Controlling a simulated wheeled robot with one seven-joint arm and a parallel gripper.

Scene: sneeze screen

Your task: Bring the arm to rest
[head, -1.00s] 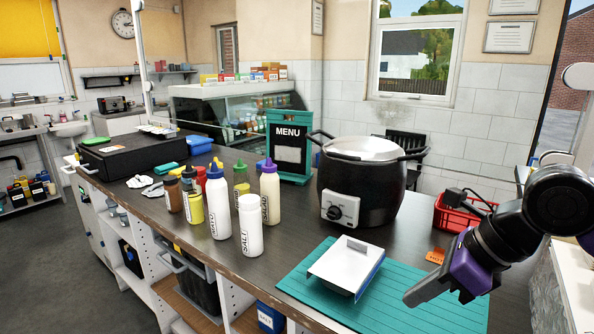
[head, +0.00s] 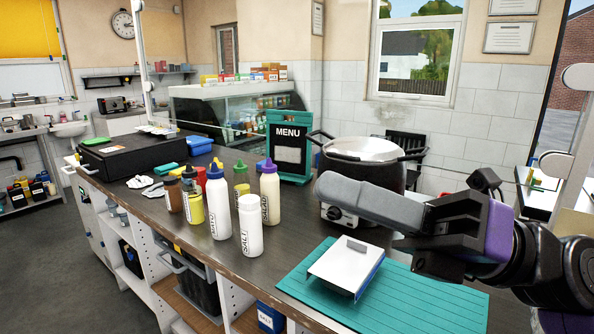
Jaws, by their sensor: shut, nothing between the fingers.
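My gripper (head: 332,190) is in the right half of the head view, at the end of my dark arm with a purple band. Its grey fingers point left and are shut with nothing between them. They appear in front of the lower part of the black soup pot (head: 361,173) and hide much of it. In the picture the gripper is above the teal mat (head: 420,301) and the white tilted-top box (head: 345,264) on it. The gripper looks raised clear of the counter; its exact distance from the pot cannot be told.
A black case (head: 130,157) lies at the far left end. Window and tiled wall are behind.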

